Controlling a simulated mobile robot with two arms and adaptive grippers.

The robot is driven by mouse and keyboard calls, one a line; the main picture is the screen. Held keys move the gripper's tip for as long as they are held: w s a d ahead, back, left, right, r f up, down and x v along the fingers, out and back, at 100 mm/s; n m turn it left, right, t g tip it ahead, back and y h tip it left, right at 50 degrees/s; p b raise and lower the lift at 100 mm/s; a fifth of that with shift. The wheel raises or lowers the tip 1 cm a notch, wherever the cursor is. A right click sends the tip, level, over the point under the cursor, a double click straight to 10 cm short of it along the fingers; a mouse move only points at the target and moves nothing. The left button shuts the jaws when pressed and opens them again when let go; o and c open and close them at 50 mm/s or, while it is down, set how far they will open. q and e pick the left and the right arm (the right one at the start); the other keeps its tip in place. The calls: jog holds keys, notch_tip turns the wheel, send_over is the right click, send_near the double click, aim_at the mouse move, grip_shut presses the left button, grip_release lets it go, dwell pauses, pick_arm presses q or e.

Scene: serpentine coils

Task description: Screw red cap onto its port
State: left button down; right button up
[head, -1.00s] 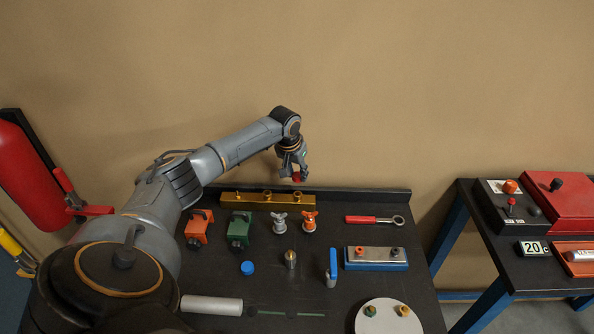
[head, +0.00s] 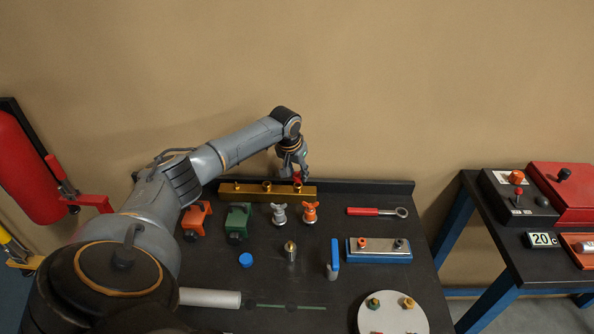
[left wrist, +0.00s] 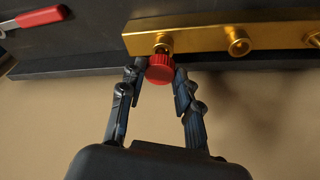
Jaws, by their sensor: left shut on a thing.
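The red cap (left wrist: 160,68) is ribbed and round, and sits between the fingers of my left gripper (left wrist: 160,85), which is shut on it. In the head view the left gripper (head: 297,177) is at the right end of the brass manifold (head: 250,196), with the red cap (head: 298,182) at its tips. In the left wrist view the cap lines up with the end port (left wrist: 162,46) of the manifold (left wrist: 200,37). The cap overlaps that port's tip; I cannot tell whether the threads are engaged. My right gripper is not in view.
A blue cap (head: 245,260) lies nearer. The wall is close behind the bench.

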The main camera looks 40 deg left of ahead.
aim_at(296, 178)
pick_arm(q)
jog(key=shift+f, duration=0.1)
jog(key=shift+f, duration=0.15)
dwell(0.3)
jog(key=shift+f+b, duration=0.3)
jog(key=shift+f, duration=0.65)
jog(key=shift+f, duration=0.1)
jog(key=shift+f, duration=0.4)
jog(key=shift+f+p, duration=0.1)
jog(key=shift+p, duration=0.55)
dwell(1.3)
